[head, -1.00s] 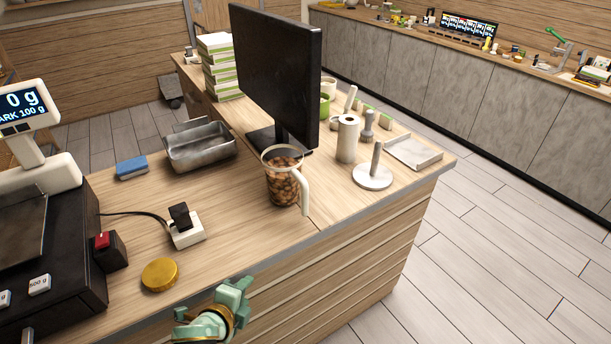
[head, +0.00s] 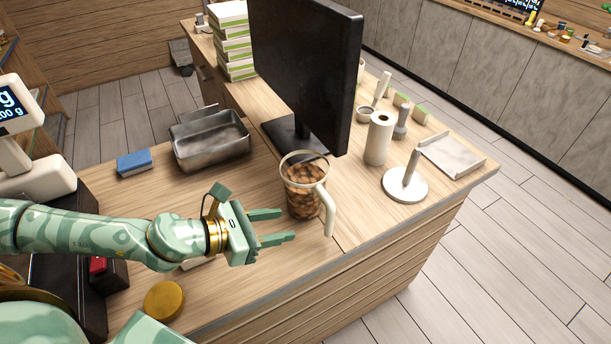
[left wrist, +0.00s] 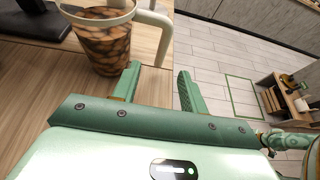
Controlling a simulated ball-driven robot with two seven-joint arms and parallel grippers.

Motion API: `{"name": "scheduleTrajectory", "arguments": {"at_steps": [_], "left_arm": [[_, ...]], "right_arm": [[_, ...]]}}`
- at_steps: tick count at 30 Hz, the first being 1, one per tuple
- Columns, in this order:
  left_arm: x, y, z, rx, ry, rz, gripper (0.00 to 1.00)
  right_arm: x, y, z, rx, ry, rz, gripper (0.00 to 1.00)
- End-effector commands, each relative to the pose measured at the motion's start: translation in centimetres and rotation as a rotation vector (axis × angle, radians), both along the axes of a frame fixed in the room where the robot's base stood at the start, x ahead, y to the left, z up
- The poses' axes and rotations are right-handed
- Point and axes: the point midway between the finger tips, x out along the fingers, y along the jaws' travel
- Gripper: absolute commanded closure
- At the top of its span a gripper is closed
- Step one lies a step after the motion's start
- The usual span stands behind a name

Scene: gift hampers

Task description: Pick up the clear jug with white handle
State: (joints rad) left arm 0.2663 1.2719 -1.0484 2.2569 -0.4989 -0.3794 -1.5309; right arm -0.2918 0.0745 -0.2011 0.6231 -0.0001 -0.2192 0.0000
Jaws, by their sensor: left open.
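The clear jug (head: 303,195) with a white handle (head: 327,207) stands upright on the wooden counter, holding brown nut-like pieces. Its handle is on the right side. In the left wrist view the jug (left wrist: 103,45) is at the upper left and its handle (left wrist: 160,30) curves down above the fingers. My left gripper (head: 286,226) is open and empty, its fingertips just left of the jug's lower part in the head view. In the left wrist view the open fingers (left wrist: 158,88) are in front of the handle. Whether they touch the jug cannot be told. My right gripper is not in view.
A black monitor (head: 305,75) stands right behind the jug. A metal tray (head: 210,146) and a blue sponge (head: 134,162) are at the left. A paper roll (head: 378,140) and a white stand (head: 405,185) are at the right. The counter's front edge is close to the jug.

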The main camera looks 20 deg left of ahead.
Motion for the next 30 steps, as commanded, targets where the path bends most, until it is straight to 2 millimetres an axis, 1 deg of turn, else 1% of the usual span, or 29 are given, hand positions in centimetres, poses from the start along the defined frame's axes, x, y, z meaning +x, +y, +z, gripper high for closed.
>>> {"name": "scheduleTrajectory", "arguments": {"at_steps": [2,6,8,12,17,25,30], "left_arm": [[1.2,-1.2,-0.1,-0.006,-0.004,-0.003,0.57],[3.9,-3.3,-1.6,-0.007,-0.004,-0.002,0.57],[4.9,-4.1,-2.3,-0.008,-0.002,-0.001,0.57],[6.6,-5.4,-3.4,-0.006,-0.001,0.001,0.57],[7.4,-6.1,-3.9,-0.005,0.001,0.0,0.57],[10.2,-8.5,-5.7,-0.006,0.001,0.001,0.57],[10.8,-9.0,-6.0,-0.005,0.003,0.0,0.57]], "right_arm": [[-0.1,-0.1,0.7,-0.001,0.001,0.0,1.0],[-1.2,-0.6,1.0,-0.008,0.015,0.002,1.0],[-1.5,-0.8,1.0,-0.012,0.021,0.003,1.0],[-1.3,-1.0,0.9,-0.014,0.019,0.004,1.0],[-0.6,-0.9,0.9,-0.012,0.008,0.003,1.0],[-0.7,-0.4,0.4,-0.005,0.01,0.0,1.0],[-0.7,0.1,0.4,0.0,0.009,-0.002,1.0]]}}
